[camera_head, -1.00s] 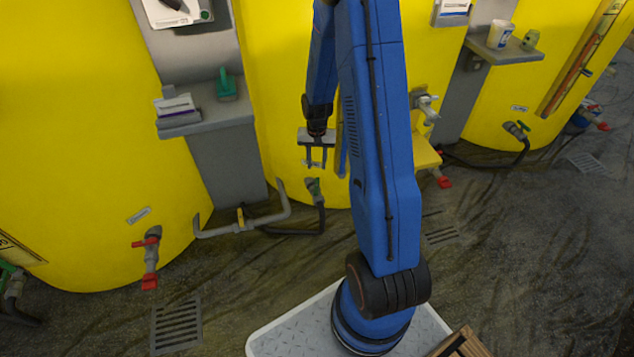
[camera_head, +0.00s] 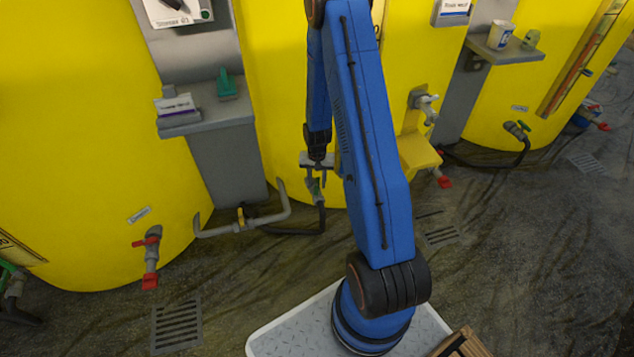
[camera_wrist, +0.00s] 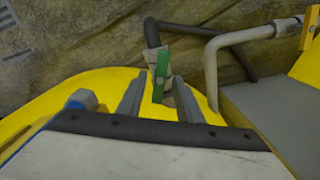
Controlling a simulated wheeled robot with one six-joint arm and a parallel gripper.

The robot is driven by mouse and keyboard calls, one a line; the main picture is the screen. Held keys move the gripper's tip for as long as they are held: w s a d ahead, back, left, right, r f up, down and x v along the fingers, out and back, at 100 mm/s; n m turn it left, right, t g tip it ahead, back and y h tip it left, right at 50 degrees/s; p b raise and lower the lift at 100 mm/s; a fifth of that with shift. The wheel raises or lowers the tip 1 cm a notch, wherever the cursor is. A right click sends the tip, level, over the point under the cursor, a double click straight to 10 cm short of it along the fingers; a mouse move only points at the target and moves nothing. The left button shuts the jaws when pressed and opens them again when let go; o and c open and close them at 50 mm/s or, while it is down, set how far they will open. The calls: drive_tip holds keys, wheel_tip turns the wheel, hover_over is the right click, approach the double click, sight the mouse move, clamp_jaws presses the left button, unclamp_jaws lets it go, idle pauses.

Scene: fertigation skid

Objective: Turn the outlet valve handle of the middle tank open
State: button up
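The middle yellow tank (camera_head: 283,130) stands behind my arm, which hides part of it. Its outlet valve with a green handle (camera_head: 313,186) is low on the tank front, with a dark hose below. In the wrist view the green handle (camera_wrist: 161,76) stands upright between the two grey fingers of my gripper (camera_wrist: 160,88). The fingers are apart, one on each side of the handle, with a gap visible at the left. I cannot tell whether the right finger touches it. In the head view my gripper (camera_head: 316,174) points down at the valve and partly covers it.
A grey pipe with a yellow handle (camera_head: 240,218) runs left of the valve. A grey shelf (camera_head: 212,122) is left, and a yellow bracket (camera_head: 420,152) and grey tap (camera_head: 424,101) are right. The left tank has a red-handled valve (camera_head: 150,255). The floor in front is open.

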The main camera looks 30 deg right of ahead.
sight(317, 185)
clamp_jaws()
drive_tip(key=shift+n, duration=2.3)
unclamp_jaws()
drive_tip(key=shift+r, duration=0.1)
wheel_tip(317, 185, up, 17)
